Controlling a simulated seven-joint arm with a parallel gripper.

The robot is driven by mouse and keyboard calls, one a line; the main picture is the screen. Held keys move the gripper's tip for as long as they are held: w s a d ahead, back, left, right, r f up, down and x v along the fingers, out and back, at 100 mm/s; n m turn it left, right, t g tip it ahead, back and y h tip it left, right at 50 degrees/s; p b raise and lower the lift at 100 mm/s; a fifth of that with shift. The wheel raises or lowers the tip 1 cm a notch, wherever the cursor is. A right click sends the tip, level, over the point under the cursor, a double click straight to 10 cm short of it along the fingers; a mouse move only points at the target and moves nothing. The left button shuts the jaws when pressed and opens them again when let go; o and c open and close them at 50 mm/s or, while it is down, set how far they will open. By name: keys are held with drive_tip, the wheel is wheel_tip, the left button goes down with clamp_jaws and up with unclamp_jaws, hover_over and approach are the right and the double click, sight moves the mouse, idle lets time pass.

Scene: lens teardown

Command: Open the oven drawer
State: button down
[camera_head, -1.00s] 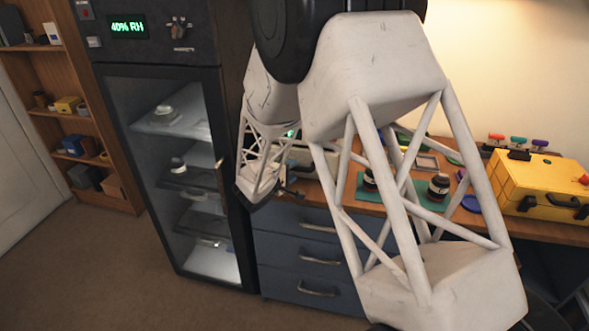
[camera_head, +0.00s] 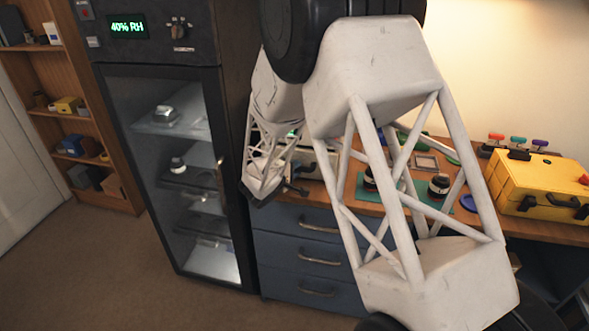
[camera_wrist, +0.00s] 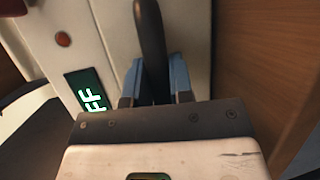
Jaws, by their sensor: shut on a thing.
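The oven is a pale box on the desk, mostly hidden behind my arm in the head view. In the wrist view its pale front (camera_wrist: 105,40) carries a green-lit display (camera_wrist: 90,92) reading "FF", partly cut off, and a small red-orange button. A dark bar handle (camera_wrist: 152,35) rises in front of it. My gripper (camera_wrist: 155,80) is shut on this handle, with a blue-padded finger on each side. In the head view the gripper is largely hidden by my arm. I cannot tell how far the drawer stands out.
A glass-fronted dry cabinet (camera_head: 232,150) stands left of the desk, close to my arm. Blue desk drawers (camera_head: 290,250) are below. A green mat (camera_head: 420,203) with dark lens parts and a yellow case (camera_head: 535,185) lie right on the desk. Floor (camera_head: 95,265) at left is clear.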

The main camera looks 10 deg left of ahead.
drive_tip(key=shift+s, duration=0.1)
drive_tip(key=s, duration=1.6)
drive_tip(key=shift+s, duration=0.35)
drive_tip(key=c, duration=1)
unclamp_jaws()
drive_tip(key=shift+s, duration=0.1)
drive_tip(key=shift+v, duration=3.75)
